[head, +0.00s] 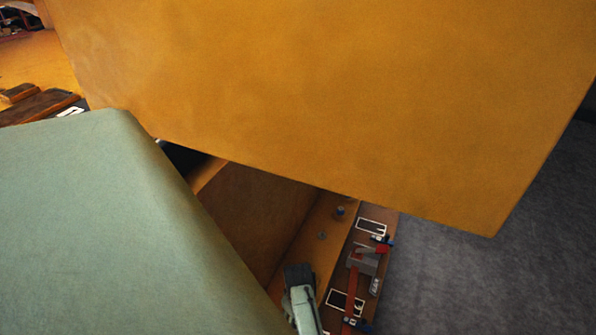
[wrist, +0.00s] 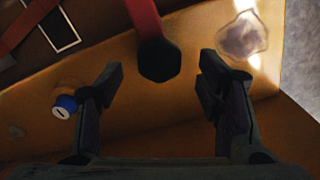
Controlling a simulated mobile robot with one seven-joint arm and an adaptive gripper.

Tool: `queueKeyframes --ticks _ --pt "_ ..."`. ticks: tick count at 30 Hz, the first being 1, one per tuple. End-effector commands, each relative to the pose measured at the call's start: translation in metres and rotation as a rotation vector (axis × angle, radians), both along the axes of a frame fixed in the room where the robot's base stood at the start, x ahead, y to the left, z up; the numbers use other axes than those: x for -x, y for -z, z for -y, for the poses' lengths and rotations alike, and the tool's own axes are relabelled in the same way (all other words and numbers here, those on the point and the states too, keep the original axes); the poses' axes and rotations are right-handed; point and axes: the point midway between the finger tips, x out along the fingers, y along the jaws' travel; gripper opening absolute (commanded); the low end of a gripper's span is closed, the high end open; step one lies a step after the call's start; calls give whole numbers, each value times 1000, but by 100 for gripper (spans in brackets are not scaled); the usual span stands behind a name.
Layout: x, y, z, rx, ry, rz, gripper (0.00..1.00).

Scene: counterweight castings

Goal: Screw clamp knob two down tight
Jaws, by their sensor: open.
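In the wrist view my gripper (wrist: 160,70) is open, with one dark finger on each side. A black hexagonal knob (wrist: 159,61) on the end of a red bar (wrist: 143,18) shows between and slightly beyond the fingertips, with a gap on both sides. A blue knob with a pale marked cap (wrist: 65,106) sits just left of the left finger. No readable label shows which is knob two. In the head view my gripper (head: 299,275) is low in the middle, beside a red clamp (head: 352,290); its fingertips are not clear there.
A large orange-yellow block (head: 340,90) fills the upper head view and hides much of the work area. White-outlined rectangles (head: 371,226) lie on the brown strip right of my gripper. A pale worn patch (wrist: 243,36) is at upper right. Grey floor (head: 480,285) is clear.

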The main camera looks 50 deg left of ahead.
Motion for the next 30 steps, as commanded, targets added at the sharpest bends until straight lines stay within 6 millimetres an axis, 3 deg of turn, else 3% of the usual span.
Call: queueKeyframes --ticks 6,16,30 --pt "0 24 0 0 0 0 60" --pt "0 27 0 -1 0 0 60" --pt "0 27 0 -1 0 1 30"
